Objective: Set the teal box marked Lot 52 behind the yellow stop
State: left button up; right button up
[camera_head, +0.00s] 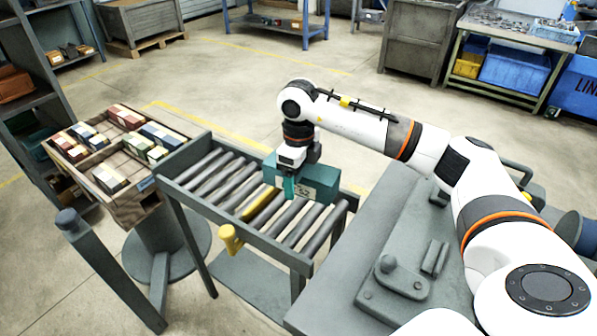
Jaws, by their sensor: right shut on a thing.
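The yellow stop (262,204) lies across the rollers, to the left of the box, with a yellow knob (230,238) at the near rail. My left gripper is not in view.
The conveyor frame (183,188) has bare rollers left and right of the stop. A wooden crate (125,207) with several small boxes stands to the left. A grey machine table (345,300) is close on the right. A grey post (105,262) stands at front left.

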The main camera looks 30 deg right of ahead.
aim_at(299, 194)
jog(key=shift+f, duration=0.45)
jog(key=shift+f+b, duration=0.35)
jog(key=shift+b, duration=0.1)
notch_tip(299, 194, down, 4)
jog(key=b, duration=0.2)
jog(key=shift+f+b, duration=0.2)
jog(key=shift+b, duration=0.2)
notch_tip(299, 194, down, 3)
jog(key=shift+r+b, duration=0.15)
jog(key=shift+b, duration=0.85)
jog(key=shift+f, duration=0.3)
jog(key=o, duration=1)
jog(key=shift+c, duration=0.2)
jog(key=shift+r, duration=0.1)
